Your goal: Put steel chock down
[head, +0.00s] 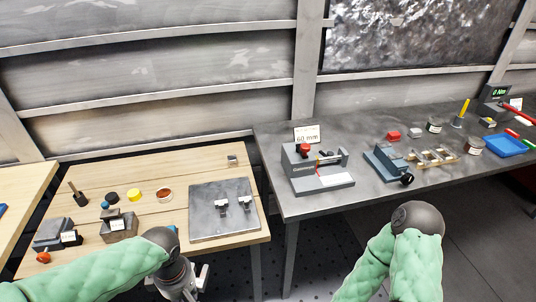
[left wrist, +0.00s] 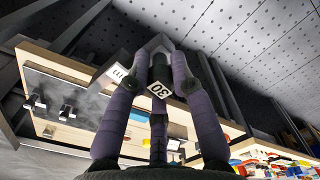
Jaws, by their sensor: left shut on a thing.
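My left gripper (head: 186,290) is low in the head view, in front of the wooden table's front edge. In the left wrist view its fingers (left wrist: 160,62) are closed around a dark block with a white "30" label (left wrist: 160,90), which I take to be the steel chock. The block is held clear of any surface. It cannot be made out in the head view. My right arm shows in the head view, but its gripper is out of the picture.
The wooden table (head: 165,228) carries a steel plate (head: 222,225) with two small metal fittings, a box (head: 118,226), a yellow disc (head: 135,195) and a black disc (head: 112,197). The grey bench (head: 370,195) holds a "60 mm" fixture (head: 318,175) and a blue tray (head: 506,146).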

